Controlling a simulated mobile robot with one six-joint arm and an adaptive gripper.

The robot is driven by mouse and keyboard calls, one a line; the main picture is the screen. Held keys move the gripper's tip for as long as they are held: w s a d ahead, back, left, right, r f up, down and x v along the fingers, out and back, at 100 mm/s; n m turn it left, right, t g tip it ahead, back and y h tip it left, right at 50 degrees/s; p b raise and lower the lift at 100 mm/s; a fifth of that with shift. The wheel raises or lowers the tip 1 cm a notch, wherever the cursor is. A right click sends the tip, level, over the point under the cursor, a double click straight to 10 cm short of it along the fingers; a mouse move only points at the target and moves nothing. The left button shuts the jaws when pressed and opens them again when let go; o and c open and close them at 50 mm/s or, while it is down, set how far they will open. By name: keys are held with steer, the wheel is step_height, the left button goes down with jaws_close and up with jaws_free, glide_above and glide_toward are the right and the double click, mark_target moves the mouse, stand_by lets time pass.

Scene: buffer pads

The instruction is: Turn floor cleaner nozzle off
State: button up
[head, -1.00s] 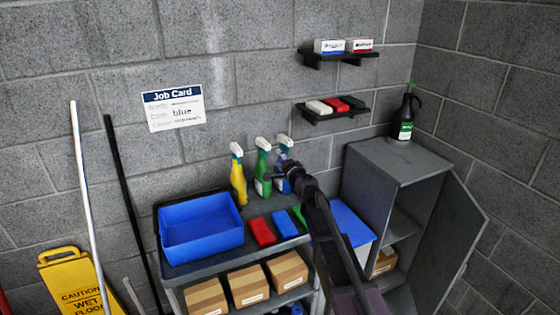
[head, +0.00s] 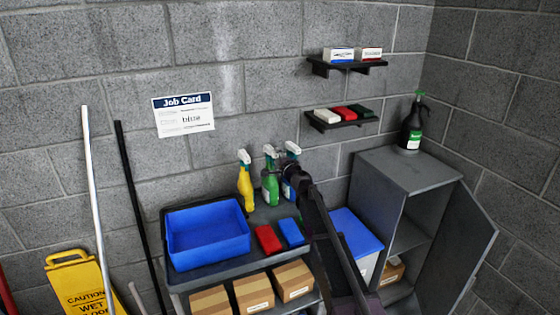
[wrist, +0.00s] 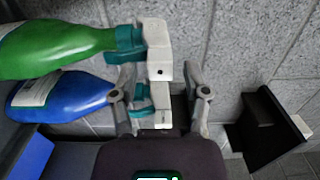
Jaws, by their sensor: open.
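Three spray bottles with teal and white nozzle heads stand on the cart: a yellow bottle (head: 245,188), a green bottle (head: 270,188) and a blue bottle (head: 287,188). Their labels are too small to read, so I cannot tell which is the floor cleaner. My gripper (head: 293,176) is in front of the blue bottle and partly covers it. In the wrist view, my open gripper (wrist: 160,98) has its fingers either side of the blue bottle's nozzle head (wrist: 146,97). The green bottle's white nozzle (wrist: 158,45) is just beyond the fingertips. Contact is unclear.
The cart holds a blue tray (head: 167,238), a red cloth (head: 268,239) and a blue cloth (head: 291,232). A dark spray bottle (head: 411,128) stands on the open grey cabinet (head: 405,170).

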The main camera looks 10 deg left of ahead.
steer(key=shift+w+a, duration=0.25)
steer(key=shift+w, duration=0.05)
steer(key=c, duration=0.6)
steer(key=shift+c, duration=0.2)
steer(key=n, duration=0.4)
steer(key=shift+n, duration=0.4)
steer(key=n, duration=0.9)
steer(key=shift+o, duration=0.2)
steer(key=shift+n, duration=2.5)
